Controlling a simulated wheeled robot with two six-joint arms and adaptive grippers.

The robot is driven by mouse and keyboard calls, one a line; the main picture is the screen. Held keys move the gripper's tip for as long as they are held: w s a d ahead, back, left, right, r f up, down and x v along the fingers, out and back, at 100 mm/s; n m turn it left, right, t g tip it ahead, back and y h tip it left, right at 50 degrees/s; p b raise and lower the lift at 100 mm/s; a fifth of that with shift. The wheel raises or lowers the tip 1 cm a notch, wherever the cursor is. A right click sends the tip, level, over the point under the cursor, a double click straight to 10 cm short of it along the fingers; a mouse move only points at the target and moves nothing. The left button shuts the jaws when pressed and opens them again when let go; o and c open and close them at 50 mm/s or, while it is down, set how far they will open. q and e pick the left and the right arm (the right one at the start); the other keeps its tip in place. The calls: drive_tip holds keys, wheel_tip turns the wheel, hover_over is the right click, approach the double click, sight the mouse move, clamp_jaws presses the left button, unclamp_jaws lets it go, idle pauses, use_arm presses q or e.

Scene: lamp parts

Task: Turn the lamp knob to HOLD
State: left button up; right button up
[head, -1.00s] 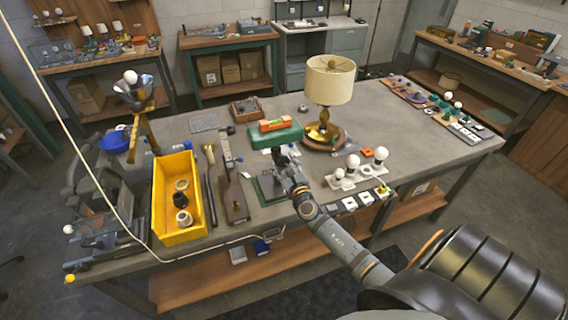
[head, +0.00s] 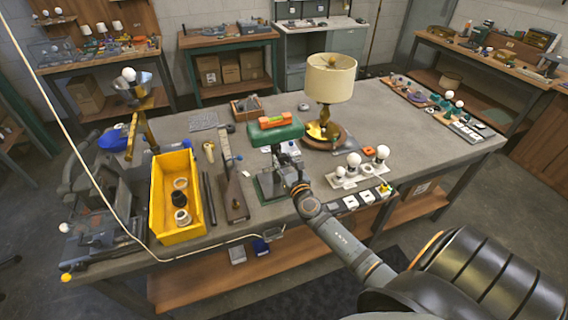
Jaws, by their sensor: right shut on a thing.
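A green-shaded desk lamp (head: 275,132) stands near the front middle of the table, with its dark green base (head: 269,187) under it. My right gripper (head: 292,172) reaches in from the lower right to the lamp's stem, just above the base. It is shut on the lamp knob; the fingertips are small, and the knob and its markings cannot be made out. My left gripper is not in view.
A brass table lamp (head: 330,80) with a cream shade stands behind to the right. A bulb board (head: 345,182) lies right of my arm. The middle right of the table (head: 410,150) is clear.

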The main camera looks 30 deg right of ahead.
drive_tip(key=m+b, duration=0.2)
drive_tip(key=m, duration=0.2)
drive_tip(key=shift+f+m, duration=0.1)
drive_tip(key=shift+m, duration=0.2)
drive_tip(key=m+b, duration=0.1)
drive_tip(key=m, duration=0.2)
drive_tip(key=shift+m+b, duration=0.3)
drive_tip(key=shift+b, duration=0.05)
drive_tip(key=m+b, duration=0.2)
drive_tip(key=m, duration=0.2)
drive_tip(key=shift+a, duration=0.1)
drive_tip(key=shift+m+b, duration=0.85)
drive_tip(key=shift+m, duration=0.95)
drive_tip(key=shift+r, duration=0.2)
drive_tip(key=o, duration=1.2)
